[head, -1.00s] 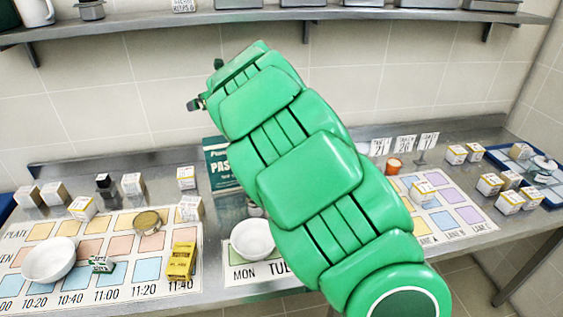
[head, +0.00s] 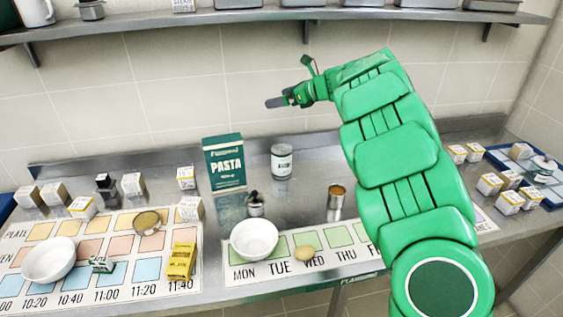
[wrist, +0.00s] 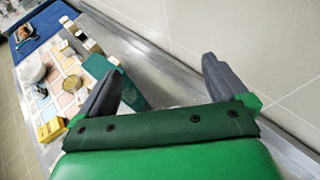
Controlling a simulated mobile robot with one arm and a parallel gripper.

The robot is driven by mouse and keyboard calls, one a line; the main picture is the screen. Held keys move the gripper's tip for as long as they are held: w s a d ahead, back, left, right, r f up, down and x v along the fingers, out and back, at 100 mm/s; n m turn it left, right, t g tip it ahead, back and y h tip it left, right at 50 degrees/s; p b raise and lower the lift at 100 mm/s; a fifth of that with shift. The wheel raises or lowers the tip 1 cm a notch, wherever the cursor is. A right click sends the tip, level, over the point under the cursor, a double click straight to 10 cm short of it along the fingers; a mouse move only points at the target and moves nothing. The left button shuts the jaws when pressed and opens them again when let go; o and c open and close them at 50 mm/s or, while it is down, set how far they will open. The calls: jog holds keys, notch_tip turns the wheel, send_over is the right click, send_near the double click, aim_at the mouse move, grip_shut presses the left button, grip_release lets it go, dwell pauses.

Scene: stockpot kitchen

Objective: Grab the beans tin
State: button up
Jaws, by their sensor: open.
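No label that I can read as beans shows. Three tin-like things are in the head view: a cylinder with a white and dark label (head: 281,162) at the back middle, a brownish metal tin (head: 336,203) right of centre, and a round tin with a yellowish top (head: 147,222) on the left mat. My gripper (head: 285,101) is open and empty, pointing left in the air above the labelled cylinder. In the wrist view its two dark fingers (wrist: 162,68) are spread apart, with the pasta box (wrist: 129,90) partly hidden beyond the left finger.
The green pasta box (head: 224,163) stands left of the labelled cylinder. A small dark-topped shaker (head: 255,205), a white bowl (head: 254,239) and an egg-like thing (head: 304,253) are in front. Several small boxes stand at both sides. A shelf (head: 270,15) runs above.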

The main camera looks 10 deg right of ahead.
jog(key=s+d+n, duration=0.1)
jog(key=s+d, duration=0.2)
jog(key=d, duration=0.3)
send_near(282, 151)
jog(key=w+f, duration=0.1)
jog(key=w, duration=0.3)
jog(key=shift+a+f+g+y, duration=0.3)
jog(key=shift+a+f, duration=0.3)
jog(key=shift+a, duration=0.05)
jog(key=shift+s+x, duration=0.1)
jog(key=shift+x, duration=1.75)
jog(key=shift+s+x, duration=0.15)
jog(key=shift+x, duration=1.7)
jog(key=shift+f, duration=0.15)
jog(key=shift+c, duration=0.2)
jog(key=c, duration=1.2)
